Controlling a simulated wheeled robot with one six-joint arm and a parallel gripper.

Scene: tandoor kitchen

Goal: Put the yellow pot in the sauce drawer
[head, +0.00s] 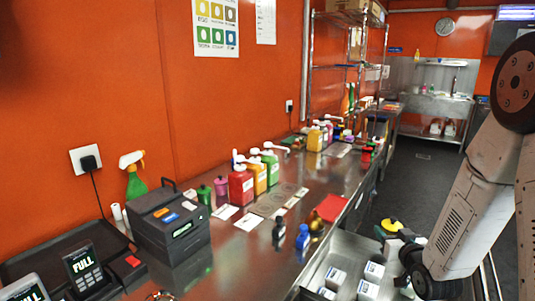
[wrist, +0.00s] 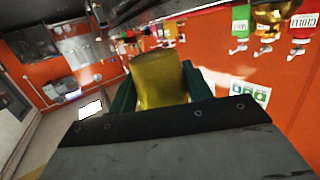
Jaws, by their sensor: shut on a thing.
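The yellow pot (wrist: 158,80) is between the two green fingers of my gripper (wrist: 160,92) in the wrist view. In the head view the pot (head: 392,225) shows as a small yellow shape at the end of my arm, and my gripper (head: 392,234) is shut on it. An open steel drawer (head: 345,247) stands out from the counter at the lower middle right. It holds several white labelled containers (head: 374,271). The held pot appears above and near the drawer's far right side; its exact height cannot be told.
The steel counter (head: 240,262) carries a dark printer-like machine (head: 172,228), red and yellow pump bottles (head: 241,186), a blue bottle (head: 303,237) and a red mat (head: 331,207). An orange wall (head: 110,80) bounds the left. Dark floor (head: 420,175) is free beyond the drawer.

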